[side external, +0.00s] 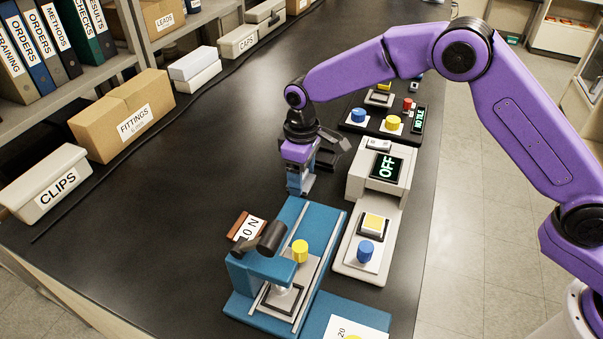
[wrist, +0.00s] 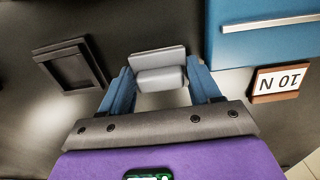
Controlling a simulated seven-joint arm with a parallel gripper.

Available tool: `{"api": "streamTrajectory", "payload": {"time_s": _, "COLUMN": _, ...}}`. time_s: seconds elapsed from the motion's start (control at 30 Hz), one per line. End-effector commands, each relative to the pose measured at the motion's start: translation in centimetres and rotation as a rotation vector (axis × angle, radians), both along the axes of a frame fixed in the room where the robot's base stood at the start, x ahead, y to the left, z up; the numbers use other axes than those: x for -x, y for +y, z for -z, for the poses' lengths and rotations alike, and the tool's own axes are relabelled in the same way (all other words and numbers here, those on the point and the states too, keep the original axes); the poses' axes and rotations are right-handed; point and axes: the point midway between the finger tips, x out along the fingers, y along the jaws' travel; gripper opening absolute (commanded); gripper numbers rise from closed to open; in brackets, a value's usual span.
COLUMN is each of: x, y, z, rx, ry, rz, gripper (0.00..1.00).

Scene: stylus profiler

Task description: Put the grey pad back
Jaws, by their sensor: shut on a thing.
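My gripper (side external: 297,182) hangs over the dark bench just behind the blue profiler (side external: 313,212), fingers pointing down. In the wrist view its two blue fingers are shut on the grey pad (wrist: 160,77), a light grey block with a stepped shape. The pad cannot be made out clearly in the side view. A dark, square, shallow frame (wrist: 68,66) lies on the bench left of the gripper in the wrist view, apart from the pad. It looks empty. I cannot tell whether the pad touches the bench.
A brown block marked "10 N" (side external: 247,227) stands left of the profiler. A white unit with an "OFF" display (side external: 386,167) and a blue knob (side external: 366,251) is at the right. A black panel with knobs (side external: 375,126) is behind. Boxes line the left; the bench between is clear.

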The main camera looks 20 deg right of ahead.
Motion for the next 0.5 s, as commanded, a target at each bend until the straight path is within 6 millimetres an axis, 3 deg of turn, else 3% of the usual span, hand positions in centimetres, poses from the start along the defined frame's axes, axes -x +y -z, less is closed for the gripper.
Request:
{"api": "streamTrajectory", "payload": {"time_s": 0.17, "x": 0.02, "y": 0.02, "z": 0.29, "rx": 0.0, "ry": 0.0, "rz": 0.0, "gripper": 0.08}}
{"api": "streamTrajectory", "payload": {"time_s": 0.2, "x": 0.02, "y": 0.02, "z": 0.31, "rx": 0.0, "ry": 0.0, "rz": -0.001, "gripper": 0.69}}
{"api": "streamTrajectory", "payload": {"time_s": 0.23, "x": 0.01, "y": 0.03, "z": 0.29, "rx": 0.0, "ry": 0.0, "rz": -0.001, "gripper": 0.73}}
{"api": "streamTrajectory", "payload": {"time_s": 0.5, "x": 0.01, "y": 0.03, "z": 0.24, "rx": 0.0, "ry": 0.0, "rz": -0.001, "gripper": 0.73}}
